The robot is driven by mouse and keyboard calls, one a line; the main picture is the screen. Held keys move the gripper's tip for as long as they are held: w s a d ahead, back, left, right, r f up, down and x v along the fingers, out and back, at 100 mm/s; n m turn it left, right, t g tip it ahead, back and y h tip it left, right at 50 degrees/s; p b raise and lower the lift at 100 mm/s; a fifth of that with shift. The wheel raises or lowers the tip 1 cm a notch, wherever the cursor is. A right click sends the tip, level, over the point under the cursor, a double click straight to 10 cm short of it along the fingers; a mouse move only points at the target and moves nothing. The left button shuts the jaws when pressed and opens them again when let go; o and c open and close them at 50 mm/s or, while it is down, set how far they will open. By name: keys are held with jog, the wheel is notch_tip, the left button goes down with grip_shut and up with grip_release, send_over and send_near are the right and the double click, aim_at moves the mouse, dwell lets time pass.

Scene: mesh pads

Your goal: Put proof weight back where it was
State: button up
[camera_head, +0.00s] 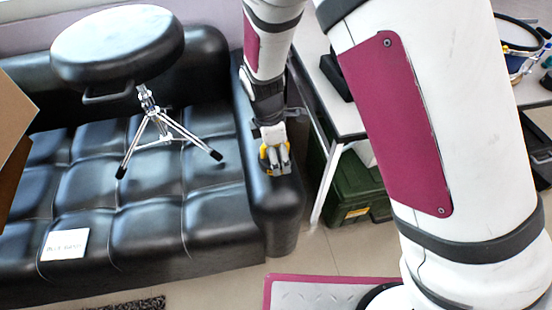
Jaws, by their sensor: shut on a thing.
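My gripper (276,163) points down at the black sofa's right armrest, at its top near the front. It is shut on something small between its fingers. The fingers hide most of it, so its shape is not clear; I take it to be the proof weight. Yellow patches show beside the grey fingers, and I cannot tell whether they belong to the held thing. I cannot tell whether the held thing touches the armrest (279,213).
A black round stool (118,45) with chrome tripod legs stands on the sofa (149,226). A white lettered card (64,245) lies on the seat's front left. A cardboard box (12,130) is at the left edge. Right of the armrest are a white table (338,108) and a green crate (350,190).

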jog(key=shift+f+b, duration=0.6)
jog(key=shift+f, duration=1.1)
jog(key=shift+f, duration=0.15)
jog(key=o, duration=1.9)
jog(key=shift+o, duration=0.2)
jog(key=r+p, duration=0.1)
jog(key=r, duration=0.3)
jog(key=a+r+p, duration=0.1)
jog(key=r, duration=0.3)
jog(key=r+p, duration=0.1)
jog(key=r, duration=0.3)
jog(key=shift+s+a+r, duration=0.1)
jog(key=shift+s+a, duration=0.1)
